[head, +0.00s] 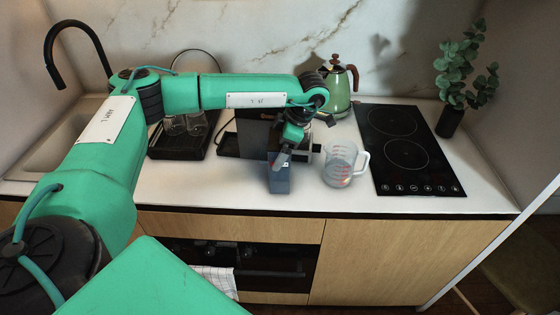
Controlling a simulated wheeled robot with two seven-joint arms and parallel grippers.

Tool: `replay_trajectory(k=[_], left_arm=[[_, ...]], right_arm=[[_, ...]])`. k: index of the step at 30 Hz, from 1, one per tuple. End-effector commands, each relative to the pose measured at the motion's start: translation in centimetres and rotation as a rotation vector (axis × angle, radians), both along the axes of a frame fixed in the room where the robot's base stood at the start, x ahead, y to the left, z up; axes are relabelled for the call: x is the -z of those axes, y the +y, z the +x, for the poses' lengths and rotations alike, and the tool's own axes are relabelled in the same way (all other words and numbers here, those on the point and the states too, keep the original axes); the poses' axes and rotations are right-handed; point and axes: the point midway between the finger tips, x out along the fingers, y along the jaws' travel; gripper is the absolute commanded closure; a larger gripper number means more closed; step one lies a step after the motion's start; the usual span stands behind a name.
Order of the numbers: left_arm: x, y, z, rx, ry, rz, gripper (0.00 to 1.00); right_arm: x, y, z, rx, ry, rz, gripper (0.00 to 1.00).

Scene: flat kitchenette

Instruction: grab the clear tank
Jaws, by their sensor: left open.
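The clear tank (279,182) looks like a small bluish see-through box near the counter's front edge, in front of the dark coffee machine. My left gripper (283,159) points down at its top, with the fingers open. The fingers overlap the tank's upper part in the picture; I cannot tell whether they touch it. My gripper and wrist hide part of the tank and of the coffee machine (252,138). My right gripper is not in view.
A measuring jug (341,168) with red marks stands close to the right of the tank. A black cooktop (405,150), a green kettle (338,92) and a potted plant (450,122) are further right. A black tray (185,146) with glasses and the sink (60,142) are left.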

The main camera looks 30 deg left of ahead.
Motion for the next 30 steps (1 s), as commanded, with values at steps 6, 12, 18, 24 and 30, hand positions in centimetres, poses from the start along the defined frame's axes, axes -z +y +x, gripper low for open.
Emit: replay_trajectory(k=[6,12,18,24,30], left_arm=[[0.20,0.05,0.00,0.000,-0.001,0.000,0.00],[0.17,0.04,0.01,0.000,-0.001,0.000,0.33],[0.15,0.05,0.01,0.000,-0.001,0.000,0.73],[0.00,0.05,0.06,0.000,-0.004,0.000,0.80],[-0.12,0.05,0.07,0.000,-0.004,0.000,0.80]], right_arm=[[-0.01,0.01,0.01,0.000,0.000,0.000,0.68],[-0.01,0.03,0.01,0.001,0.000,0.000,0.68],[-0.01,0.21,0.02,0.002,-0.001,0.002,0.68],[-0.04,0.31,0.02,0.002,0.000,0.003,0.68],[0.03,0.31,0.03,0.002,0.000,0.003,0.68]])
